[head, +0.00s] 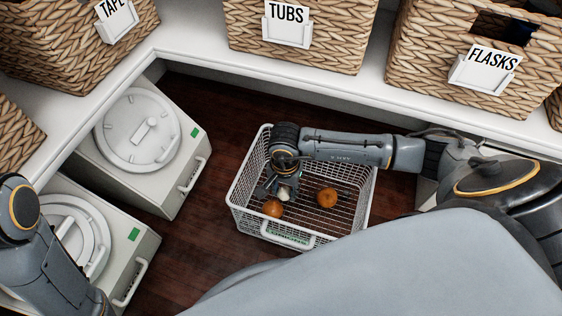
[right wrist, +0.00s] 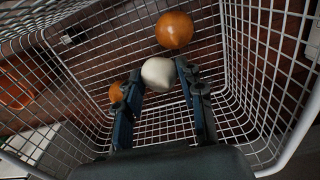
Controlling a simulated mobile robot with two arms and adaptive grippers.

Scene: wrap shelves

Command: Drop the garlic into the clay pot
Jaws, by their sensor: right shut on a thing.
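The garlic (right wrist: 158,73) is a pale, whitish bulb between the fingertips of my right gripper (right wrist: 160,82). The gripper is shut on it, inside a white wire basket. In the head view my right gripper (head: 283,187) points down into the basket, with the garlic (head: 287,193) partly hidden by the fingers. I see no clay pot for certain. In the right wrist view an orange-brown round shape (right wrist: 17,92) shows through the basket mesh at the left, and I cannot tell what it is. My left arm shows at the lower left, its gripper out of view.
The wire basket (head: 249,185) stands on the dark wooden floor and also holds two orange-brown round items (head: 327,197) (head: 272,208). Pale boxes with round lids (head: 188,150) stand left. Above, a white shelf (head: 200,62) carries labelled wicker baskets (head: 300,55).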

